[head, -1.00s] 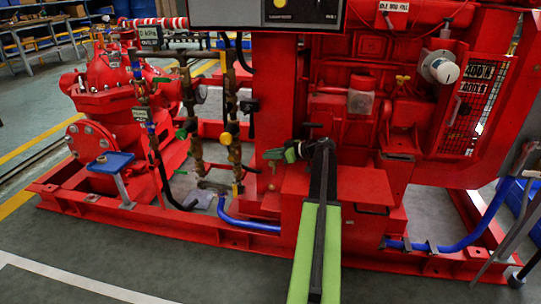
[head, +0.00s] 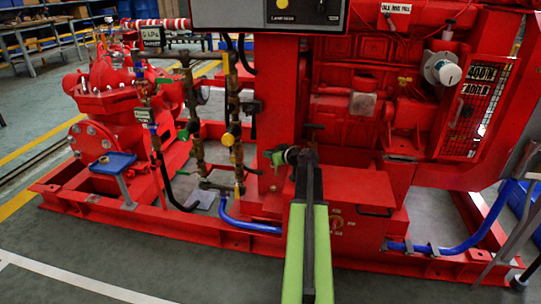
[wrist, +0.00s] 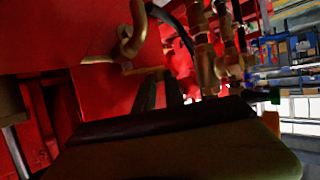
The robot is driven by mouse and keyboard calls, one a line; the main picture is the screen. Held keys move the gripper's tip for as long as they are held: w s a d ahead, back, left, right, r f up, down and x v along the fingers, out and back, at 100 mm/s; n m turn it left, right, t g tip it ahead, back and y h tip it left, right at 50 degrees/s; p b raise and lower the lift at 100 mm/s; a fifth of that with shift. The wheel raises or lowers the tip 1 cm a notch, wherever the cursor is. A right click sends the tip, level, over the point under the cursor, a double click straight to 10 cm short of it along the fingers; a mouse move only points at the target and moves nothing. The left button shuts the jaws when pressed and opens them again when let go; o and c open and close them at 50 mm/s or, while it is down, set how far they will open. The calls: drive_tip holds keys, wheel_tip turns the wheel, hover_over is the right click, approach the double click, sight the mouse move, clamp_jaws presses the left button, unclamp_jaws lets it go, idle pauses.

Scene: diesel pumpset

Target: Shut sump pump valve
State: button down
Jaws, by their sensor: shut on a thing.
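My gripper (head: 278,157) is at the front of the red engine frame, at the end of my arm in the middle of the head view. Its dark fingers show in the wrist view (wrist: 158,92), close to a thin brass-coloured part beside the red panel. The gripper is shut on what I take to be the sump pump valve (wrist: 143,70). The grip is small and dark, and much of the valve is hidden. A curved brass pipe (wrist: 131,34) stands just beyond the fingers in the wrist view.
Upright brass pipes (head: 232,115) with a yellow valve knob stand left of my gripper. A red pump (head: 105,100) is at the left, and the red engine (head: 345,80) is behind my arm. The red base rail (head: 150,225) runs along the floor. The grey floor in front is clear.

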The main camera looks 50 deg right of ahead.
drive_tip(key=shift+d+m+h, duration=0.1)
drive_tip(key=shift+m+h, duration=0.2)
drive_tip(key=c, duration=1.4)
unclamp_jaws()
drive_tip(key=s+d+r+n+y+p, duration=0.2)
drive_tip(key=s+r+n+y+p, duration=0.15)
drive_tip(key=s, duration=0.45)
drive_tip(key=s+d+r+n+y+p, duration=0.1)
drive_tip(key=s+r+n+y+p, duration=0.25)
drive_tip(key=s, duration=0.55)
drive_tip(key=w+a+r+g+p, duration=0.3)
drive_tip(key=a+p, duration=0.3)
drive_tip(key=a, duration=0.4)
drive_tip(key=w+a+r+m+g+y+p, duration=0.1)
drive_tip(key=w+a+r+g+p, duration=0.1)
drive_tip(key=w+a+p, duration=0.4)
drive_tip(key=w+a+r+m+g+p, duration=0.1)
drive_tip(key=w+a+r+g+p, duration=0.2)
drive_tip(key=a+p, duration=0.4)
drive_tip(key=shift+w+a+r+g+y, duration=0.45)
drive_tip(key=shift+w+a, duration=0.8)
drive_tip(key=shift+a, duration=3.15)
